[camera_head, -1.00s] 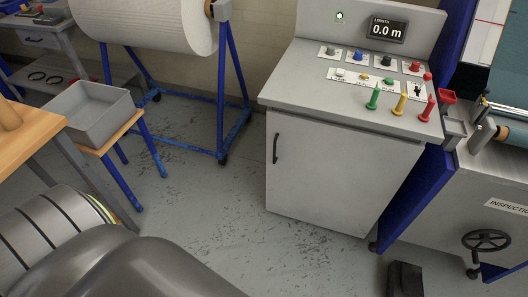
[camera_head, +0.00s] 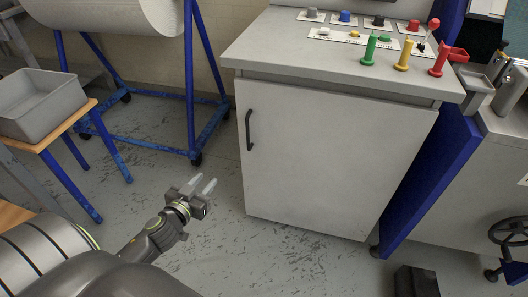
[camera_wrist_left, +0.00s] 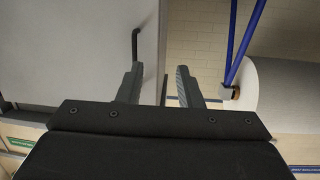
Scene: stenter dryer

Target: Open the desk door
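The desk door (camera_head: 330,155) is a pale grey panel on the front of the control desk, and it is closed. Its dark vertical handle (camera_head: 249,130) is near the door's left edge. My left gripper (camera_head: 202,183) is open and empty, low and to the left of the handle, apart from the door. In the left wrist view the gripper (camera_wrist_left: 159,78) shows two spread fingers with nothing between them. The handle (camera_wrist_left: 136,45) shows there beyond the left finger, on the door panel (camera_wrist_left: 85,40). My right gripper is not in view.
The desk top (camera_head: 290,45) carries coloured buttons and levers. A blue-framed roll stand (camera_head: 192,90) stands behind left, and a grey bin (camera_head: 40,103) on a small table at left. A black pedal-like box (camera_head: 415,282) is on the floor at right. Floor before the door is clear.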

